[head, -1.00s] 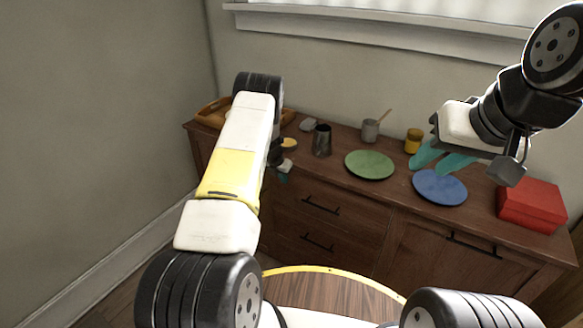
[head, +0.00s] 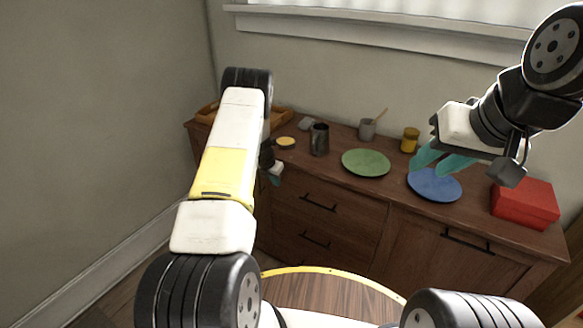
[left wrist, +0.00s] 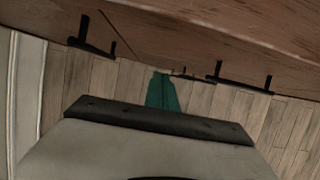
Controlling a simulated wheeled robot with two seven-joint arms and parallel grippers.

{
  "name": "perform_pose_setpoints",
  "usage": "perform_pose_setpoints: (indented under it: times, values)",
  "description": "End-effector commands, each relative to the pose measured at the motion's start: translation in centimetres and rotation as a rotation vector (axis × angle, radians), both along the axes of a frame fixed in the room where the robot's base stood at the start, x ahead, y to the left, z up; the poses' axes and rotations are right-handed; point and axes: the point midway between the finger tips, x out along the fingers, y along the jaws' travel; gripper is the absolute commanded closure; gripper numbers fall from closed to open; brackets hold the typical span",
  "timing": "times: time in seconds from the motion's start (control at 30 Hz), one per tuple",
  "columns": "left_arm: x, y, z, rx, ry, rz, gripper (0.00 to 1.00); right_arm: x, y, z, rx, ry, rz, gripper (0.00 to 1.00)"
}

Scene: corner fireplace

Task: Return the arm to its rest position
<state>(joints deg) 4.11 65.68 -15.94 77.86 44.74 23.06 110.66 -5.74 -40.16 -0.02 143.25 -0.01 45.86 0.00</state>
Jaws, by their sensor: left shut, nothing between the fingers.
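My left arm, white and yellow, reaches forward from the bottom left in the head view. Its gripper (head: 276,174) hangs in front of the cabinet's front face, mostly hidden behind the arm. In the left wrist view its teal fingers (left wrist: 162,92) are together and empty, with floorboards and the cabinet front beyond. My right gripper (head: 441,161) is at the right, its two teal fingers spread with nothing seen between them. In the picture it overlaps the blue plate (head: 436,187); I cannot tell its height above it.
The brown wooden cabinet (head: 405,208) bears a green plate (head: 366,162), a red box (head: 525,203), a dark pitcher (head: 319,140), a grey mug (head: 367,130), a yellow jar (head: 410,140) and a wooden tray (head: 282,118). Black handles (left wrist: 92,42) project from its front. Floor at left is clear.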

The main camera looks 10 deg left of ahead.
Motion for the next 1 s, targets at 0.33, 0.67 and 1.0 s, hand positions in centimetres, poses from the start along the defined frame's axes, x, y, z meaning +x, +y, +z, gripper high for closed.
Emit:
perform_pose_setpoints:
  times: [0.33, 0.67, 1.0]
  values:
    - [-2.3, 0.7, 7.3, 0.000, -0.006, -0.003, 1.00, 0.0, 0.0, 0.0, 0.000, 0.000, 0.000, 0.66]
    - [-3.4, 0.0, 12.7, 0.019, -0.040, -0.120, 1.00, 0.0, 0.0, 0.0, 0.000, 0.001, 0.000, 0.66]
    - [-10.8, -5.3, 30.0, 0.201, -0.241, -0.810, 1.00, 0.0, 0.0, 0.0, 0.000, 0.000, 0.000, 0.66]
